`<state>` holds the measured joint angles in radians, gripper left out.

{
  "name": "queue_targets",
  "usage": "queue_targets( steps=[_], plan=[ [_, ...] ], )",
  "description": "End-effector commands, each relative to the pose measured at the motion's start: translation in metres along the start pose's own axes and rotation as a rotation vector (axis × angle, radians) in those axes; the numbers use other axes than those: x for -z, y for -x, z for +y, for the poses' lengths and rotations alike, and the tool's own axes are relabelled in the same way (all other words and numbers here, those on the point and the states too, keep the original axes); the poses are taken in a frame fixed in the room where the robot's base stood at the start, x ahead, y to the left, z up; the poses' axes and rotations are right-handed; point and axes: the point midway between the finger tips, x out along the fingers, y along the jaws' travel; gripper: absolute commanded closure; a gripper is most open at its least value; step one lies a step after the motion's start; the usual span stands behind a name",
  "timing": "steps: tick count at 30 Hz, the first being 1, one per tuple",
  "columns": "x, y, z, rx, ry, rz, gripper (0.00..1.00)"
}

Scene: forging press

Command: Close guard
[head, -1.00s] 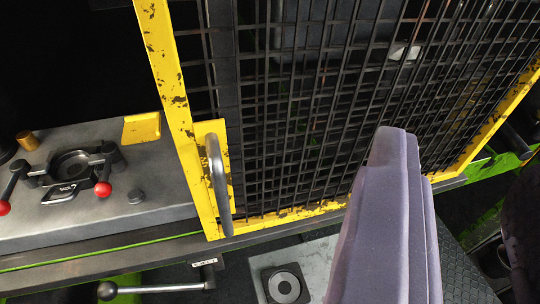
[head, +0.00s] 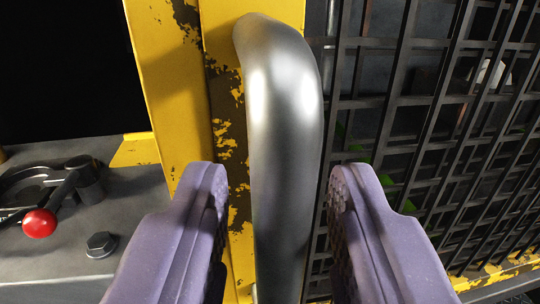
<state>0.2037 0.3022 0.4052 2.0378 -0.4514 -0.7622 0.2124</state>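The guard (head: 170,85) is a yellow, chipped-paint frame with a black mesh panel (head: 425,100) to the right. A thick silver handle (head: 282,130) stands upright on the yellow frame, in the middle of the head view. My gripper (head: 275,190) is open, with one purple finger on each side of the handle. Gaps show between the handle and both fingertips, so I see no grip on it. The lower end of the handle is cut off by the bottom of the view.
At the left is a grey metal bed (head: 60,250) with a clamp fixture, a red ball knob (head: 39,223) and a bolt (head: 100,245). A dark opening (head: 65,70) lies behind it, left of the yellow frame. The mesh fills the right side.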

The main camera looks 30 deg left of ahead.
Motion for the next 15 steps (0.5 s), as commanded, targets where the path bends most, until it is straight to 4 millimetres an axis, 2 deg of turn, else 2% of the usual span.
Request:
queue_targets(
  steps=[8, 9, 13, 15],
  plan=[
    [0.0, -0.0038, 0.0003, -0.001, 0.0, -0.001, 0.64],
    [0.0, -0.0038, 0.0003, -0.001, 0.0, -0.001, 0.68],
    [0.0, -0.0037, 0.0004, -0.001, 0.0, -0.001, 0.98],
    [0.0001, -0.0036, 0.0004, -0.001, 0.0, -0.001, 1.0]
  ],
)
